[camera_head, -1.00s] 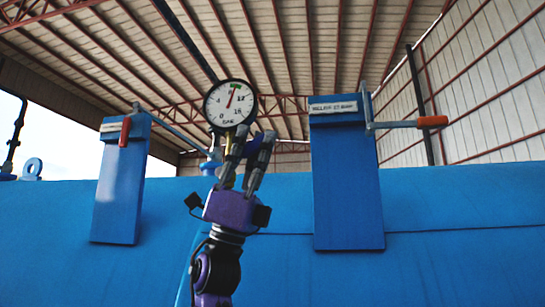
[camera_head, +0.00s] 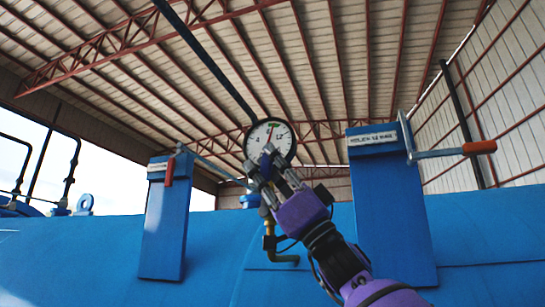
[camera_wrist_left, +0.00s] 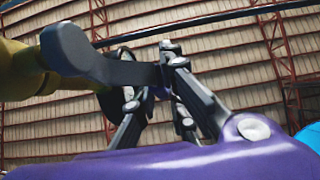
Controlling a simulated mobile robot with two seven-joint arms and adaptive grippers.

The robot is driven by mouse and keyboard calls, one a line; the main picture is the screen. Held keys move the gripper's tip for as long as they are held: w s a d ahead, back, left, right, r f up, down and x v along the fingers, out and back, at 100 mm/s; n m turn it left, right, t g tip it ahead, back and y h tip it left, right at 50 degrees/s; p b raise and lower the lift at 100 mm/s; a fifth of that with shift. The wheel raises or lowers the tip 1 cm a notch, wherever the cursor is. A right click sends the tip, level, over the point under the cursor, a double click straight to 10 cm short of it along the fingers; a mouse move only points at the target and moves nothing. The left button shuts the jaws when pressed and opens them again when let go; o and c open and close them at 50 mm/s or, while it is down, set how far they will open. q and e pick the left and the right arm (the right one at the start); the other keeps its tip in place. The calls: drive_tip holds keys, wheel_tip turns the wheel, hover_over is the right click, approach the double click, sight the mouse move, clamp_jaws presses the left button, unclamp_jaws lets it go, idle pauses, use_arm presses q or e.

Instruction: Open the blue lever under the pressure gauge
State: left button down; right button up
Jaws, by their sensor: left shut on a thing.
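The round white pressure gauge (camera_head: 270,143) with a red needle stands on a brass pipe (camera_head: 270,243) above the blue vessel. My left gripper (camera_head: 265,170) is just under the gauge, tilted to the upper left, and hides the valve body. A bit of the blue lever (camera_head: 266,160) shows between its fingers. In the left wrist view the lever (camera_wrist_left: 82,55) looks dark blue and runs from the brass fitting (camera_wrist_left: 22,70) on the left in between the fingers (camera_wrist_left: 150,75), which are shut on it. My right gripper is out of view.
Two blue upright plates stand on the vessel (camera_head: 75,255), the left plate (camera_head: 165,225) and the right plate (camera_head: 390,215). Each has a handle: a red one (camera_head: 169,172) hanging and an orange one (camera_head: 479,147) sticking out right.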

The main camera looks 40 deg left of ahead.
use_arm(q)
drive_tip(key=shift+s+a+r+t+h+p, duration=0.25)
drive_tip(key=shift+s+a+t+h+p, duration=0.15)
drive_tip(key=shift+a+h+p, duration=0.35)
drive_tip(key=shift+f+h, duration=0.1)
drive_tip(key=shift+h, duration=0.15)
drive_tip(key=shift+f, duration=0.1)
drive_tip(key=c, duration=1.8)
unclamp_jaws()
drive_tip(key=shift+a, duration=0.1)
drive_tip(key=shift+f, duration=0.1)
drive_tip(key=v, duration=1.2)
